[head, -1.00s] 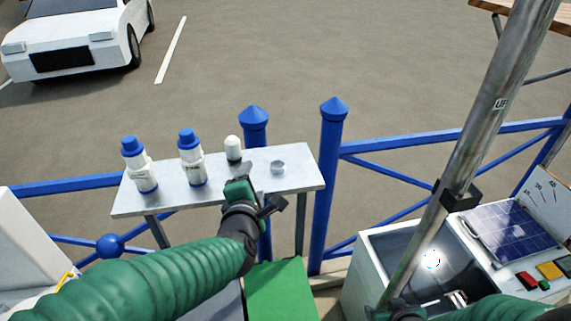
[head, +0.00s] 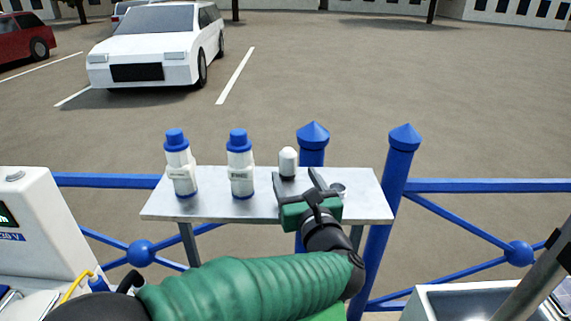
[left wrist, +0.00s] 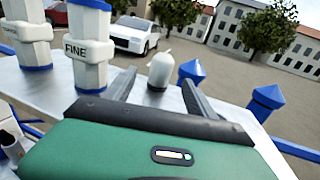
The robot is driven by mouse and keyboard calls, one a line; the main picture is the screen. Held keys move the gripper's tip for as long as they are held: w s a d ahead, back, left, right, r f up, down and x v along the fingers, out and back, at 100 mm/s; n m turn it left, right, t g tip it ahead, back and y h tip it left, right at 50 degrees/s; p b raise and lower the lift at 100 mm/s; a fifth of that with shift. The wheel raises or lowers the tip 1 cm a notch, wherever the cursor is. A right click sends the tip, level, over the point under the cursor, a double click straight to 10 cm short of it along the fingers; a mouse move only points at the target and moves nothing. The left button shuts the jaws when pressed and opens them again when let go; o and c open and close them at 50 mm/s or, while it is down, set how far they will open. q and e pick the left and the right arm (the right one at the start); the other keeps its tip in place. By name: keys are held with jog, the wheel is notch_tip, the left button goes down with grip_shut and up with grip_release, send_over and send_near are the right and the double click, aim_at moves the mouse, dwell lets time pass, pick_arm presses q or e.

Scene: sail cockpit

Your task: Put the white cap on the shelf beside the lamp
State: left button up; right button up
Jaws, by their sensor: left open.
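A small white domed piece (head: 288,162) stands upright on the grey shelf (head: 256,208), right of two white bottles with blue tops. I cannot tell whether it is the cap or the lamp; no other clear candidate for either shows. My left gripper (head: 325,181) is open and empty over the shelf, just right of and nearer than the white piece. In the left wrist view the white piece (left wrist: 160,70) appears between the two open fingers, beyond their tips and apparently untouched. My right gripper is out of view.
The left bottle (head: 180,165) and the right bottle (head: 240,165) stand on the shelf's left half. Blue posts (head: 392,190) and rails border the shelf. A white cabinet (head: 40,215) is at left, and a grey-edged bin (head: 470,295) is at lower right. A white car is parked beyond.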

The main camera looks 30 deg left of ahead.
aim_at(284, 153)
pick_arm(q)
jog(key=w, duration=0.3)
jog(key=w+a+p, duration=0.1)
jog(key=shift+w+r, duration=0.25)
jog(key=shift+r, duration=0.15)
jog(key=w+a, duration=0.1)
jog(key=a, duration=0.1)
jog(key=w+a+p, duration=0.1)
jog(key=a, duration=0.2)
jog(key=w+a+f, duration=0.1)
jog(key=a, duration=0.2)
jog(key=shift+w+p, duration=0.15)
jog(key=shift+p, duration=0.25)
jog(key=shift+w, duration=0.2)
jog(key=shift+w+d+r, duration=0.1)
jog(key=shift+d+r, duration=0.1)
jog(key=shift+d, duration=0.7)
jog(key=shift+c, duration=0.3)
jog(key=shift+d, duration=0.2)
jog(key=shift+c, duration=1.3)
jog(key=shift+r, duration=0.1)
jog(key=shift+c, duration=1.1)
jog(key=shift+s+a+f, duration=0.2)
jog(key=shift+a, duration=0.55)
grip_shut()
jog(key=shift+d, duration=0.15)
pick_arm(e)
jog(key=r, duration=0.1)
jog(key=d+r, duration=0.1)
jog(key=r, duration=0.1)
